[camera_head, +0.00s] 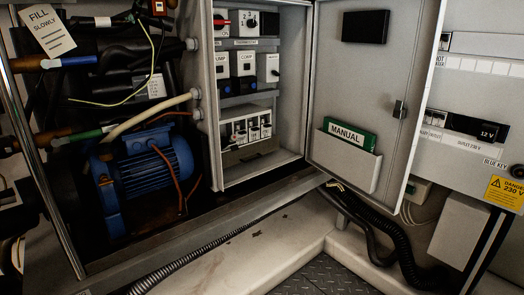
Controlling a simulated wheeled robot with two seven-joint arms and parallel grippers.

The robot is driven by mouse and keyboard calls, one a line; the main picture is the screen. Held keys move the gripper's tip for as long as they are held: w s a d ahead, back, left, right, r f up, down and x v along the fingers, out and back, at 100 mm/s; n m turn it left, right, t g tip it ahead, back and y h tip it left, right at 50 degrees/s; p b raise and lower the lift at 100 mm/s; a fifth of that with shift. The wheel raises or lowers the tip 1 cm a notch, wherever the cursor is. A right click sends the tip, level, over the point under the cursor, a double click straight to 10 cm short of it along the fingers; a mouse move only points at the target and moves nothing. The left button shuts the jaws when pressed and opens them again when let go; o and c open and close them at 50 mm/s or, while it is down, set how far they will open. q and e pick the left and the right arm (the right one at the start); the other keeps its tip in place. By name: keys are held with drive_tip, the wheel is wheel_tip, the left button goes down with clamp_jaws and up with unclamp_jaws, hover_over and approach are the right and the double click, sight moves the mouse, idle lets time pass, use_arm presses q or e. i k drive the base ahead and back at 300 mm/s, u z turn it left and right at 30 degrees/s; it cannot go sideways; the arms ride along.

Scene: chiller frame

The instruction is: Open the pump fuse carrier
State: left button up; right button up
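The open control cabinet (209,100) holds three rows of devices. In the middle row, a white module (222,66) at the left has a label that seems to read PUMP, partly cut off by the cabinet's edge. Beside it is a similar module (243,64) that seems to read COMP. The bottom row has several small white carriers or breakers (252,129) with dark parts; their labels are too small to read. I cannot tell which device is the pump fuse carrier or whether any is open. Neither gripper is in view.
The cabinet door (400,60) stands open to the right, with a green manual (350,137) in its pocket. A blue pump motor (150,165), pipes and cables fill the left. A black corrugated hose (395,240) lies below the door. A warning sign (504,193) is at far right.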

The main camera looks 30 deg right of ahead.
sight(227, 144)
drive_tip(key=z, duration=0.45)
drive_tip(key=i, duration=0.95)
drive_tip(key=u, duration=0.15)
